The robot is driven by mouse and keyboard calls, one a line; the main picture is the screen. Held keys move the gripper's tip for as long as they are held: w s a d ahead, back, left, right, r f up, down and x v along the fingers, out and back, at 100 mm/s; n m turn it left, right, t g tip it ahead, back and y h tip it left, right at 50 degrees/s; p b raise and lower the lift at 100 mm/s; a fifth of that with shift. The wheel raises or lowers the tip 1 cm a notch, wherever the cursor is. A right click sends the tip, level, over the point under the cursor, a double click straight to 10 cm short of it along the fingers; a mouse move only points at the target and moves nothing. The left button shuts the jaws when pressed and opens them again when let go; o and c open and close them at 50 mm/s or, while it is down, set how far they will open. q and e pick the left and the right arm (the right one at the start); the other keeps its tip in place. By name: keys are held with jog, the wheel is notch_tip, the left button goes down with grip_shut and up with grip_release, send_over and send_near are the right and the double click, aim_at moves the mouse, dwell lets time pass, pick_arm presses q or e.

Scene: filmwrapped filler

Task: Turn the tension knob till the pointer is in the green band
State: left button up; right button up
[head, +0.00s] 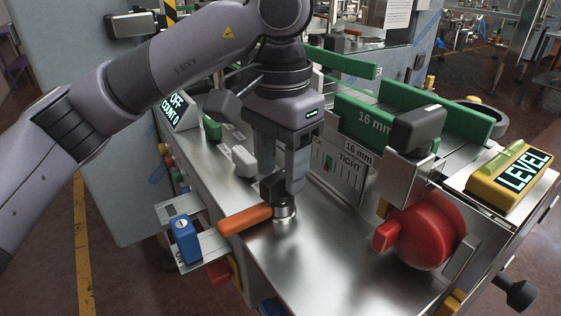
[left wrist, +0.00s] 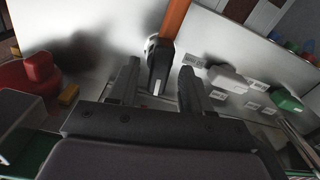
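The large red knob (head: 428,235) with a protruding grip is at the right of the steel deck; it also shows at the left edge of the left wrist view (left wrist: 32,82). Behind it to the left stands a gauge plate (head: 350,183) marked TIGHT, with a small green patch; the pointer's exact position is too small to tell. My left gripper (head: 282,188) points down over the hub of an orange-handled lever (head: 245,219), well left of the knob. In the left wrist view its fingers (left wrist: 160,70) are apart, with the lever's dark end between them. My right gripper is not seen.
A dark-capped metal post (head: 405,175) stands just behind the knob. Green guide rails (head: 372,122) run along the back. A yellow LEVEL display (head: 511,175) is at right, a blue block (head: 185,240) at left. The deck between lever and knob is clear.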

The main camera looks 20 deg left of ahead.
aim_at(280, 174)
pick_arm(q)
notch_tip(280, 174, up, 6)
jog(key=shift+f+p, duration=0.1)
jog(key=shift+p, duration=0.6)
jog(key=shift+r, duration=0.7)
jog(key=shift+s, duration=0.1)
